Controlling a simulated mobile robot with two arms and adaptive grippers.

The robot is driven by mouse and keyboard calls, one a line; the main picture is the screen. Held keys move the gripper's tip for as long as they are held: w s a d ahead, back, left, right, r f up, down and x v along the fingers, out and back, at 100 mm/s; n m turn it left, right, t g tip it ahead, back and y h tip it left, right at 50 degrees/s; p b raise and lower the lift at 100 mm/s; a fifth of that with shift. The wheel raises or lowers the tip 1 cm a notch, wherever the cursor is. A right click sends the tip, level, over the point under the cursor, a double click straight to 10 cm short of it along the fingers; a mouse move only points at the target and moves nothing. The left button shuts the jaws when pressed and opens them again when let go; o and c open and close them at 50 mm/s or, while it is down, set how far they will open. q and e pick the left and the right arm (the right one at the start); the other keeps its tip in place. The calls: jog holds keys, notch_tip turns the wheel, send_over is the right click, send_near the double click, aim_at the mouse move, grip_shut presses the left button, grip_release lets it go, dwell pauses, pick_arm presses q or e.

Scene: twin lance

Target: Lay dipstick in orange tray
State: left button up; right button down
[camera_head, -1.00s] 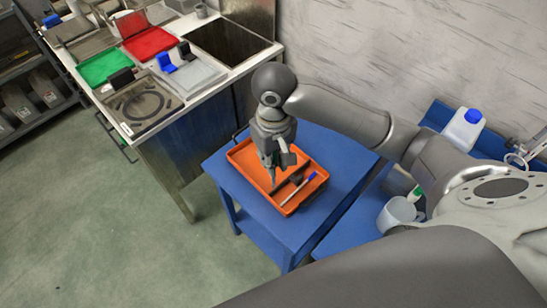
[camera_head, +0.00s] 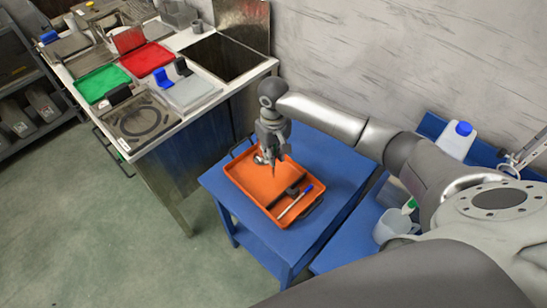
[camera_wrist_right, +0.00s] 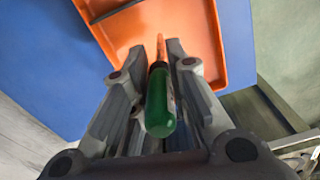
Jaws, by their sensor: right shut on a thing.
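The orange tray (camera_head: 248,187) lies on a small blue table in the head view. It also shows in the right wrist view (camera_wrist_right: 196,28). My right gripper (camera_head: 272,158) points down over the tray's back part. In the right wrist view its fingers (camera_wrist_right: 168,62) are shut on a green-handled rod (camera_wrist_right: 160,104), which may be the dipstick. The rod's thin reddish end points toward the tray; I cannot tell whether it touches the floor. My left gripper is not in view.
A white jug with a blue cap (camera_head: 457,138) and a pale pitcher (camera_head: 394,226) stand at right. A bench with a red tray (camera_head: 148,59) stands at back left.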

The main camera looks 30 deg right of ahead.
jog(key=shift+w+d+f, duration=0.1)
jog(key=shift+w+f, duration=0.15)
jog(key=shift+f, duration=0.1)
jog(key=shift+w+d+f, duration=0.1)
jog(key=shift+w+f, duration=0.05)
jog(key=shift+f, duration=1.7)
jog(key=c, duration=1.4)
grip_release()
notch_tip(320, 180, up, 12)
jog(key=shift+r+b, duration=0.15)
jog(key=shift+b, duration=0.3)
